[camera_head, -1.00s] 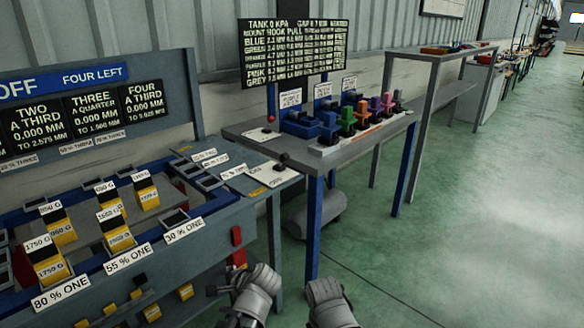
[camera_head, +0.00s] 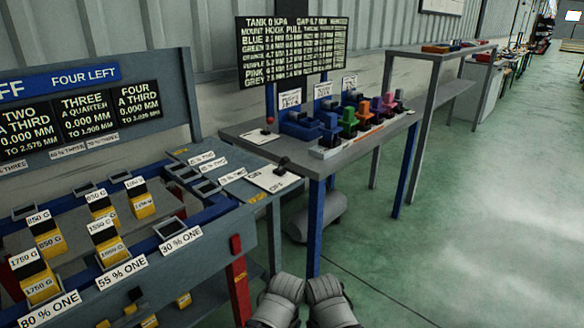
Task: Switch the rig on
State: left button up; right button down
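The rig on the left has a blue banner (camera_head: 70,79) whose visible letters end in "FF", beside "FOUR LEFT". A white plate (camera_head: 264,182) at the rig's right corner carries a small dark lever (camera_head: 282,162) and labels that appear to read "ON" and "OFF". A second white plate (camera_head: 258,137) with a red-topped lever (camera_head: 269,121) sits on the grey bench behind. My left gripper (camera_head: 285,284) and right gripper (camera_head: 325,286) are side by side at the bottom, below and in front of the plates, touching nothing visible. Their finger openings cannot be made out.
Yellow-and-black weights (camera_head: 104,240) stand on the rig among labelled slots. The grey bench (camera_head: 350,150) holds several coloured mounts under a black readings board (camera_head: 290,48). A grey cylinder (camera_head: 318,220) lies below it. Green floor is open to the right.

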aim_at(285, 162)
jog(key=i+j, duration=0.3)
jog(key=i, duration=0.15)
jog(key=i+j+z, duration=0.15)
jog(key=i, duration=0.3)
jog(key=j, duration=0.1)
